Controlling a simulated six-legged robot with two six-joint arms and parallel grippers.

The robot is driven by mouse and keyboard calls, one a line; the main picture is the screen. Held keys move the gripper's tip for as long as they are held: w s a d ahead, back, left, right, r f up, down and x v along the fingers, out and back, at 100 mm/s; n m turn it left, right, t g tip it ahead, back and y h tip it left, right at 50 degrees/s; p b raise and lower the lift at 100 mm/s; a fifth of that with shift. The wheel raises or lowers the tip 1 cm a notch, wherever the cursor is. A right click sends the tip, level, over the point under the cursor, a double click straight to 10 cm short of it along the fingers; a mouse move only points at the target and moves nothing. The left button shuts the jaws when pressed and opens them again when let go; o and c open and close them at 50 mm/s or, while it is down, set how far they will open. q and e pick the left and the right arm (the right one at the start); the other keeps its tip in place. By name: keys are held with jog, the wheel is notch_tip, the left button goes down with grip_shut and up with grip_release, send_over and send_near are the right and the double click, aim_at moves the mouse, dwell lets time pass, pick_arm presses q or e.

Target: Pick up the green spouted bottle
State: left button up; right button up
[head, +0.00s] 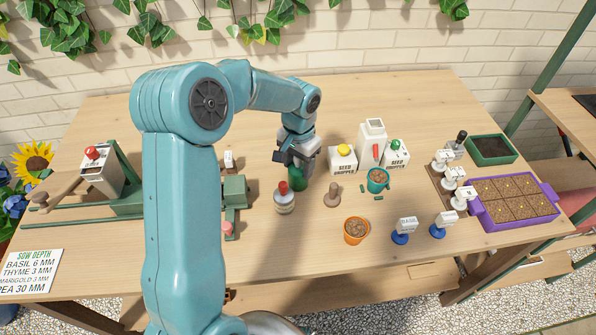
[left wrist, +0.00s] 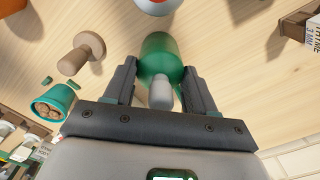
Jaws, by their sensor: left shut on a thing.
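The green spouted bottle (head: 297,179) stands on the wooden table near its middle, under my left gripper (head: 298,160). In the left wrist view the green bottle (left wrist: 160,52) lies between the two dark fingers of my left gripper (left wrist: 160,78), with its pale grey spout pointing toward the camera. The fingers are shut on the bottle. In the head view the gripper hides the bottle's upper part. Whether its base touches the table is hard to tell. My right gripper is not in view.
A red-capped white bottle (head: 284,199) stands just in front of the green bottle. A wooden tamper (head: 332,196), a teal pot (head: 377,181) and an orange pot (head: 356,231) stand to the right. Seed hoppers (head: 342,159) stand behind. A purple tray (head: 512,219) is far right.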

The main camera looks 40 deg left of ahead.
pick_arm(q)
notch_tip(320, 180, up, 20)
jog(key=p, duration=0.1)
dwell(0.5)
jog(key=o, duration=0.6)
jog(key=shift+c, duration=1.3)
